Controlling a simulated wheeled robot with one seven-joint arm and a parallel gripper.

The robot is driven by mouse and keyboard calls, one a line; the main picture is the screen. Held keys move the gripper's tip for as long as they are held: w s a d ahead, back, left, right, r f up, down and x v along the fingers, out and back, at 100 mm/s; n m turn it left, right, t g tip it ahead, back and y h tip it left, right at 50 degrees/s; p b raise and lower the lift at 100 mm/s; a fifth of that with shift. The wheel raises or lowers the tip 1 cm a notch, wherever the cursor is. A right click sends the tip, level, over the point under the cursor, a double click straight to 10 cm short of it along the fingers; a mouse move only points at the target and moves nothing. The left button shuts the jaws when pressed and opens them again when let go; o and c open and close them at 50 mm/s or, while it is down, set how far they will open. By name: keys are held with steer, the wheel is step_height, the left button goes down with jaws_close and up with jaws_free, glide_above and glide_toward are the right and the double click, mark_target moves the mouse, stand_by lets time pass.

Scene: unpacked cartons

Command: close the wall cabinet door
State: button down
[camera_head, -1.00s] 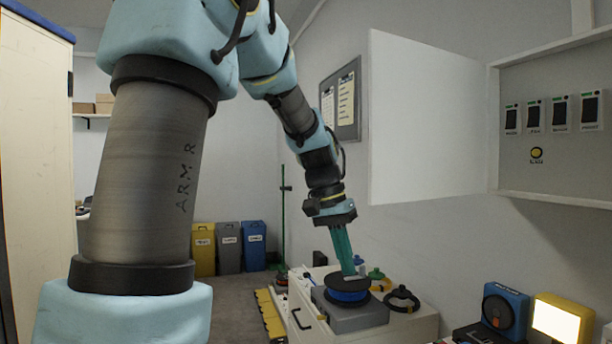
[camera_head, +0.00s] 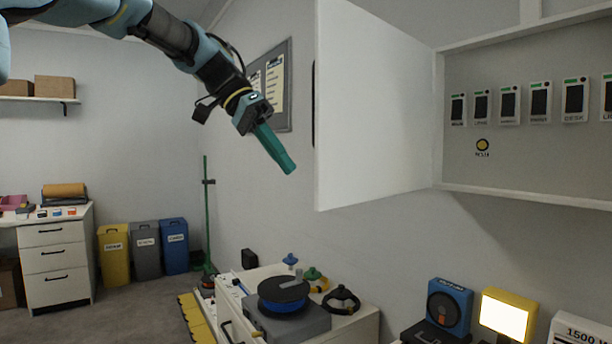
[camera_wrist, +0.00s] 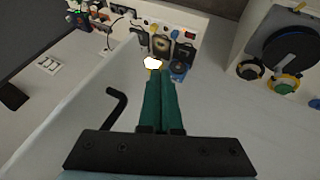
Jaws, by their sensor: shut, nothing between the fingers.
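The wall cabinet (camera_head: 525,192) is on the right in the head view. Its white door (camera_head: 375,110) stands wide open, sticking out from the wall at the cabinet's left side. My gripper (camera_head: 290,170), with green fingers, is shut and empty. In the head view it is left of the door's outer edge, apart from it and pointing down to the right. In the wrist view the fingers (camera_wrist: 160,80) point away from the camera. A pale panel (camera_wrist: 75,110), apparently the door, lies to their left with a dark bent handle (camera_wrist: 118,105).
Below are a white drawer unit (camera_head: 345,328) with a grey box and blue-black spool (camera_head: 283,294), a blue device (camera_head: 449,305) and a lit yellow lamp (camera_head: 508,312). A notice board (camera_head: 270,85) hangs behind my gripper. Several labelled devices (camera_head: 540,101) hang inside the cabinet.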

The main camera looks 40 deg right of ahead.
steer(key=s+d+f+p, duration=0.1)
steer(key=s+d+f, duration=0.1)
steer(key=s, duration=0.3)
steer(key=shift+s+f, duration=0.35)
steer(key=shift+f, duration=0.15)
steer(key=shift+s, duration=0.1)
